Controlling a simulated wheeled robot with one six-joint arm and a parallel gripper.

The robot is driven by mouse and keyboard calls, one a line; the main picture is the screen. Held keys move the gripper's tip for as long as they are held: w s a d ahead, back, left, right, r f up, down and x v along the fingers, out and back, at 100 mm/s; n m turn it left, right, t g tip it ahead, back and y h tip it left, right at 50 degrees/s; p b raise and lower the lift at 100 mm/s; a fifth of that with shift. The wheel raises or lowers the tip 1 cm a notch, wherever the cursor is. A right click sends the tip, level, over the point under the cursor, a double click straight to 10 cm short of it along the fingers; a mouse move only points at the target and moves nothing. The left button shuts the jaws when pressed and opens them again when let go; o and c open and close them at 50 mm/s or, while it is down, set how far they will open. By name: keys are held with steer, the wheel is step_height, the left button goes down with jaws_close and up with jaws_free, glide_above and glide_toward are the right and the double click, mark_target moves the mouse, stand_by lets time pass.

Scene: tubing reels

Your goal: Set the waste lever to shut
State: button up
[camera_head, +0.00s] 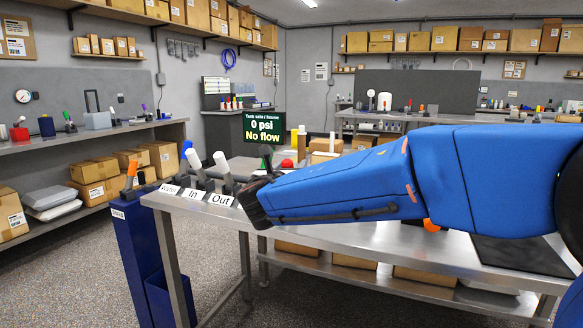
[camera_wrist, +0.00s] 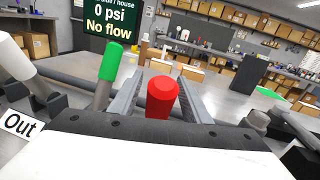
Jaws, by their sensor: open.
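In the head view a row of levers stands at the left end of the steel bench (camera_head: 400,243). The leftmost label (camera_head: 169,187) there is hard to read and may say Waste. White-handled levers stand by the In label (camera_head: 192,194) and the Out label (camera_head: 220,199). An orange-handled lever (camera_head: 131,170) rises left of them by a blue stand. My gripper (camera_head: 256,195) is right of the Out label, partly hidden by my arm. In the wrist view my gripper (camera_wrist: 161,78) is open, with a red-topped part (camera_wrist: 162,97) showing between its fingers.
A green-handled lever (camera_wrist: 110,62) stands just left of my fingers, and the white Out lever (camera_wrist: 14,58) is farther left. A sign (camera_head: 264,131) reads 0 psi, No flow. A blue stand (camera_head: 138,245) is at the bench's left end. Floor to its left is clear.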

steer(key=shift+w, duration=0.1)
jaws_close()
steer(key=shift+w+d, duration=0.1)
steer(key=shift+w, duration=0.05)
steer(key=w+d+f+m+g+y, duration=0.1)
steer(key=w+d+f+g+y, duration=0.1)
steer(key=w+g, duration=0.5)
steer(key=shift+d+f+g+y, duration=0.3)
steer(key=shift+f+g, duration=0.15)
steer(key=shift+g, duration=0.85)
